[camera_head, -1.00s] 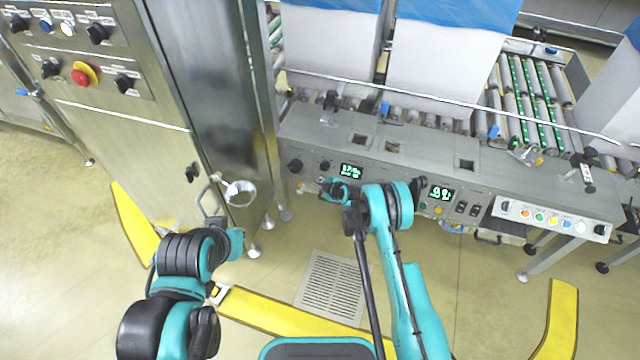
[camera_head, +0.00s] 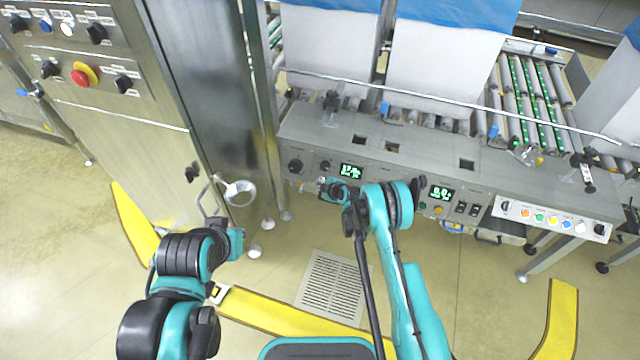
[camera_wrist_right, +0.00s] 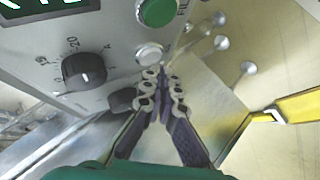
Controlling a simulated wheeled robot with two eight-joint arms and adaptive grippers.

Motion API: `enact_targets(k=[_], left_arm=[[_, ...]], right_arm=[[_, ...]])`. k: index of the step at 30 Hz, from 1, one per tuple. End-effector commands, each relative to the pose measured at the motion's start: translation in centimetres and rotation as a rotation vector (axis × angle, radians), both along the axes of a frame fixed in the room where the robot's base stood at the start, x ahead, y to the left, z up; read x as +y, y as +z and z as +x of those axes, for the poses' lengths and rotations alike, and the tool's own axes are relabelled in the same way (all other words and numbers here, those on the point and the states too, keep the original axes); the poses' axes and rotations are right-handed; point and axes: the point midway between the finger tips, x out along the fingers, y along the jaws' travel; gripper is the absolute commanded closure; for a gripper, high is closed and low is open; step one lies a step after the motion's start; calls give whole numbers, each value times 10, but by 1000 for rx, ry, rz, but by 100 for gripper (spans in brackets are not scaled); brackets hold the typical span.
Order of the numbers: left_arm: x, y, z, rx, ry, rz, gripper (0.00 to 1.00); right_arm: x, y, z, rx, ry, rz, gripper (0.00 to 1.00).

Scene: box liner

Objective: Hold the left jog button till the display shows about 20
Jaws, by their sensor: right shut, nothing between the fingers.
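My right gripper (camera_head: 325,188) is at the machine's front panel, below and left of the left display (camera_head: 351,172). This green-lit display seems to read about 17; its last digit is too small to be sure of. In the right wrist view the closed, empty fingertips (camera_wrist_right: 163,74) are right at a white round button (camera_wrist_right: 149,55); I cannot tell whether they press it. A black button (camera_wrist_right: 122,99) sits beside them, and a green button (camera_wrist_right: 158,12) is farther up. No label shows which is the left jog button. My left gripper (camera_head: 215,224) is small and dark; its jaws are unclear.
A dial knob (camera_wrist_right: 83,71) is close to the fingers. A second display (camera_head: 441,194) and a button strip (camera_head: 553,218) lie farther right. Yellow floor barriers (camera_head: 285,317) border clear floor.

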Motion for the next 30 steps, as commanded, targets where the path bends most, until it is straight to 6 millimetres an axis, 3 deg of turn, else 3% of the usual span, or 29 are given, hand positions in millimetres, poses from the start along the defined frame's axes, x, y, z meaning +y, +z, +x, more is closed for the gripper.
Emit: enact_targets(k=[14,30], left_arm=[[0,0,0,0,0,0,100],[0,2,0,0,0,0,100]], right_arm=[[3,3,-8,0,1,-1,100],[16,18,-49,0,0,0,100]])
